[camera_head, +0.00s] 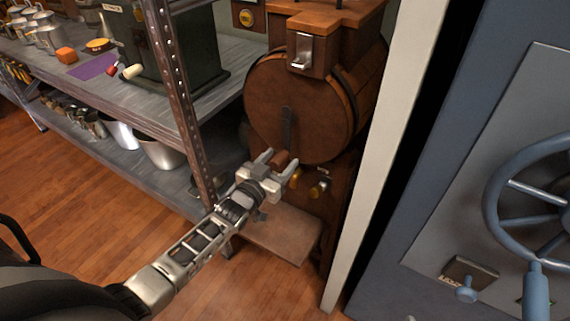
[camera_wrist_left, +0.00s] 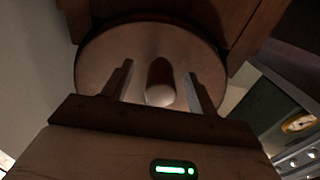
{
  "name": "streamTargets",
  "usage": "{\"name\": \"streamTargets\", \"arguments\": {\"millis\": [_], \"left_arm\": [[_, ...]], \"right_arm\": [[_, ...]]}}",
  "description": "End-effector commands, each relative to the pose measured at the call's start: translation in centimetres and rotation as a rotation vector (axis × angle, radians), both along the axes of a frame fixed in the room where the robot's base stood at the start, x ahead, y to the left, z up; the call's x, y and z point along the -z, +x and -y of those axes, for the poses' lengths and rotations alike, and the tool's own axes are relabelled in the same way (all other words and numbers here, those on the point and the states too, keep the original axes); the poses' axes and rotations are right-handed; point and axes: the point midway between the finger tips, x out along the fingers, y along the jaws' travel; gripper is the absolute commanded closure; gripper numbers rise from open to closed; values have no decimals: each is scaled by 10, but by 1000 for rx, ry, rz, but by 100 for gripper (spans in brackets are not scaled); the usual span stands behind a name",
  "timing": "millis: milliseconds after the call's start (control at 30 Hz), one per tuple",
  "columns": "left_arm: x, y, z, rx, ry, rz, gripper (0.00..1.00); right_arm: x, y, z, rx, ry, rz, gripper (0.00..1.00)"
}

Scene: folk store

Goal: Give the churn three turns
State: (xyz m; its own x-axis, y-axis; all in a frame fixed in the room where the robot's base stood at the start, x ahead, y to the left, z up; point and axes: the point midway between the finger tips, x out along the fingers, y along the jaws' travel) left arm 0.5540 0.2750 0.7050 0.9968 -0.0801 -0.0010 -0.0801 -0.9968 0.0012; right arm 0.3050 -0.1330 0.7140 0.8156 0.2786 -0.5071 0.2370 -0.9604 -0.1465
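The churn (camera_head: 268,98) is a round wooden drum on a wooden stand, in the middle right of the head view. Its flat face also fills the upper middle of the left wrist view (camera_wrist_left: 100,62). A dark crank arm (camera_head: 288,128) hangs down on the face and ends in a brown handle (camera_head: 281,158). My left gripper (camera_head: 278,161) is at this handle. In the left wrist view the handle (camera_wrist_left: 160,78) points toward the camera between the two fingers, with a gap on each side, so the gripper is open. My right gripper is not in view.
A metal shelf (camera_head: 150,95) with a dark green box (camera_head: 190,60) and pots stands left of the churn; its post is close to my left arm. A white post (camera_head: 375,160) and a blue panel with a wheel (camera_head: 500,190) stand to the right.

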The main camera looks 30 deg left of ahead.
Motion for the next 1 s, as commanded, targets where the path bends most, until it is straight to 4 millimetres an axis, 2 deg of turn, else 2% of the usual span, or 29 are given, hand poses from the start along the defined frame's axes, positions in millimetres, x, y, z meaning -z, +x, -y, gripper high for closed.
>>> {"name": "streamTargets", "arguments": {"millis": [533, 1000], "left_arm": [[-2, -3, 0, 0, 0, 1, 38], [-3, -39, -3, -1, 0, 1, 38]], "right_arm": [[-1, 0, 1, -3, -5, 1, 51], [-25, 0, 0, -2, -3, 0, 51]]}}
